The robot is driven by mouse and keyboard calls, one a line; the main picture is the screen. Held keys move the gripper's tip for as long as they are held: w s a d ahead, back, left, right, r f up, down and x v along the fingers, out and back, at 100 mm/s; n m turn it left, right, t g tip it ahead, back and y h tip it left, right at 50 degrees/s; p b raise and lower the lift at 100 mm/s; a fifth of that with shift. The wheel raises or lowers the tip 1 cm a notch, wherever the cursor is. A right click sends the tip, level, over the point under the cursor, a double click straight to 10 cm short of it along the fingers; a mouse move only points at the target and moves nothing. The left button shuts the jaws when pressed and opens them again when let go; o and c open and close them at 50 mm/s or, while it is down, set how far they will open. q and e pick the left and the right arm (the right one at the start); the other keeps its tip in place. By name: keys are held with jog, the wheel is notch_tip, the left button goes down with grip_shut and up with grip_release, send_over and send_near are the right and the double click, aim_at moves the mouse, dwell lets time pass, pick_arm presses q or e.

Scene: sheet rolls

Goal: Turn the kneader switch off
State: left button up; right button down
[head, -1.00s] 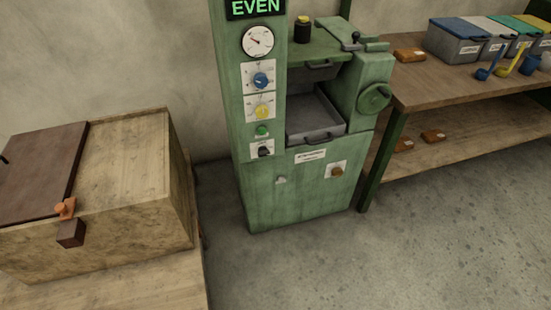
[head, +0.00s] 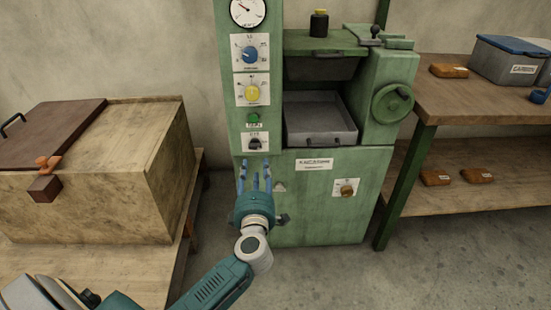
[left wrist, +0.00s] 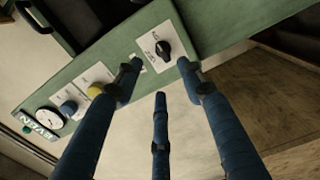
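The green kneader machine (head: 310,220) stands against the wall. A black rotary switch (head: 255,144) on a white plate sits low on its left column, under a green button (head: 253,118). The black switch also shows in the left wrist view (left wrist: 163,47), beyond and between the fingertips. My left gripper (head: 254,167) is in front of the column, just below the switch in the head view. Its three blue fingers are spread open and empty, and they look apart from the switch. The switch's label is too small to read surely. My right gripper is not in view.
Above are a yellow knob (head: 252,93), a blue knob (head: 250,55) and a gauge (head: 248,10). A brown knob (head: 347,190) is on the lower front. A wooden chest (head: 100,205) stands left, a workbench (head: 470,105) right. Clear floor lies in front.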

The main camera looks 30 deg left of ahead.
aim_at(255, 147)
pick_arm(q)
jog(key=b+x, duration=0.1)
jog(key=x, duration=0.6)
jog(key=shift+w+a+b, duration=0.15)
jog(key=shift+a+b, duration=0.15)
jog(key=shift+b, duration=0.05)
jog(key=shift+b+x, duration=0.3)
jog(key=shift+x, duration=0.75)
jog(key=shift+w+a, duration=0.15)
jog(key=shift+w, duration=0.3)
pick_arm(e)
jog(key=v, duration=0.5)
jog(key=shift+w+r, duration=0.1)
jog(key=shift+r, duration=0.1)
pick_arm(q)
grip_shut()
